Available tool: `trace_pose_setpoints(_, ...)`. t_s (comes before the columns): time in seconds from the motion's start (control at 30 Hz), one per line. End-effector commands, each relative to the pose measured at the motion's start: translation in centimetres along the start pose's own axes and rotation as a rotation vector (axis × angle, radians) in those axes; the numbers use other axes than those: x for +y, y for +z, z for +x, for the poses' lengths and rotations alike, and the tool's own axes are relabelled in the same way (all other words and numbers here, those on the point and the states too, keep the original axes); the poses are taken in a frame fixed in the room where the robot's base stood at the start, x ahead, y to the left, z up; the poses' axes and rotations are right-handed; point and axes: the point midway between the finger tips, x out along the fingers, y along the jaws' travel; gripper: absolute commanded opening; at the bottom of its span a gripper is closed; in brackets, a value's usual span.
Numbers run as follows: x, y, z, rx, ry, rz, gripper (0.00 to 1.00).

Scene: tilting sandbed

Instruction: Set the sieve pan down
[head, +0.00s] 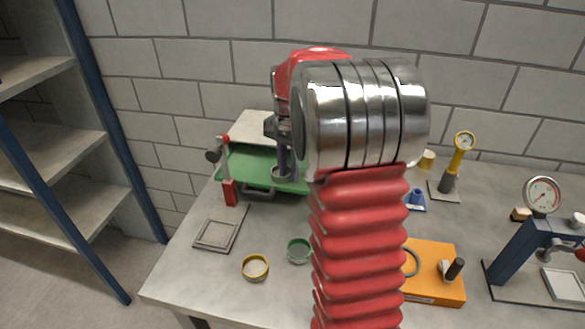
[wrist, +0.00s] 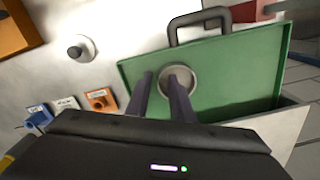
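The grey sieve pan (wrist: 185,73), round and shallow with a pale inside, is over the green tray (wrist: 230,75) in the wrist view. It looks to rest on the tray floor, but its exact height is hard to tell. It also shows under my gripper in the head view (head: 279,173). My gripper (wrist: 160,77) points down at it with two dark fingers. The fingers stand apart with a gap between them, one beside the pan's rim and one overlapping its inside. Whether either touches the rim is unclear. My arm hides the tray's right part in the head view.
A red clamp post (head: 230,190) stands at the tray's left front. An orange box (head: 437,268) and gauges stand to the right.

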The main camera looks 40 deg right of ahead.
Motion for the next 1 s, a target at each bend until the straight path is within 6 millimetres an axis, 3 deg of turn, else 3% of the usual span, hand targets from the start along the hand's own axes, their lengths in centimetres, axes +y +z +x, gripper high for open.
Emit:
trace_pose_setpoints(0.27, 0.0, 0.0, -1.1, 0.001, -0.001, 0.000, 0.21)
trace_pose_setpoints(0.8, 0.0, -0.1, -9.7, 0.002, -0.002, 0.001, 0.21)
trace_pose_setpoints(1.0, 0.0, -0.1, -11.8, 0.001, -0.001, 0.001, 0.21)
